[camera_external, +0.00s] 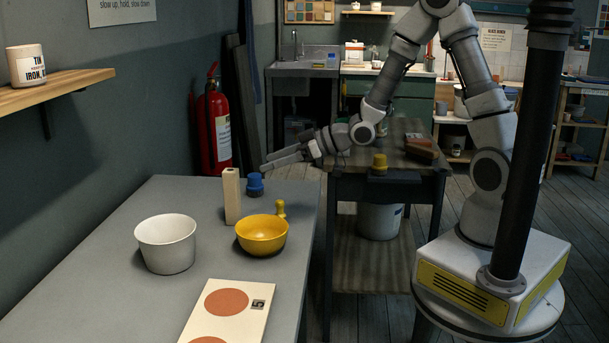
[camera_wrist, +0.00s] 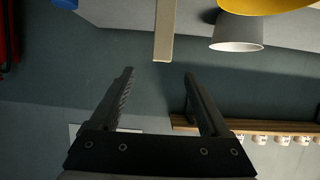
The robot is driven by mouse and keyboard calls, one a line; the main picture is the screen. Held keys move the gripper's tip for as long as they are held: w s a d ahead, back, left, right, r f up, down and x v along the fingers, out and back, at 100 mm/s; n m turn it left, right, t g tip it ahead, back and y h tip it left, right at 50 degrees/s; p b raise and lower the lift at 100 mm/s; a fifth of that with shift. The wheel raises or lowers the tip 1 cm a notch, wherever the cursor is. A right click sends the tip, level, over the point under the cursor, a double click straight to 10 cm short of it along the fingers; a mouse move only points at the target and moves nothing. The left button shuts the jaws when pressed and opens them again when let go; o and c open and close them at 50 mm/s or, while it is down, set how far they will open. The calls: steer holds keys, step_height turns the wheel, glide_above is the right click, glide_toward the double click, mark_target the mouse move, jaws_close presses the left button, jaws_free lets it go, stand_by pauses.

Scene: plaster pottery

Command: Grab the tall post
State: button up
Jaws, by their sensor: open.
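The tall post (camera_external: 232,196) is a pale, cream-coloured square column standing upright on the grey table (camera_external: 110,240), behind the yellow bowl. In the wrist view the post (camera_wrist: 165,30) hangs down from the top edge, its end beyond my fingertips and roughly between them in line. My gripper (camera_external: 266,167) is above the table's far right part, to the right of the post's top and apart from it. In the wrist view my gripper (camera_wrist: 158,72) has its two dark fingers spread wide with nothing between them.
A blue jar (camera_external: 255,184) stands just behind the post. A yellow bowl (camera_external: 261,234), a small yellow knobbed piece (camera_external: 281,209) and a white pot (camera_external: 166,243) stand near it. A board with orange discs (camera_external: 250,305) lies in front. A wall shelf (camera_external: 60,88) is at left.

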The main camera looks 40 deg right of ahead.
mark_target(238, 173)
steer(key=x, duration=0.9)
steer(key=shift+w+a+f+b, duration=0.2)
steer(key=shift+w+b, duration=0.05)
steer(key=shift+b, duration=0.1)
steer(key=shift+x, duration=2.8)
steer(key=shift+s+a, duration=0.1)
steer(key=shift+s, duration=0.05)
jaws_close()
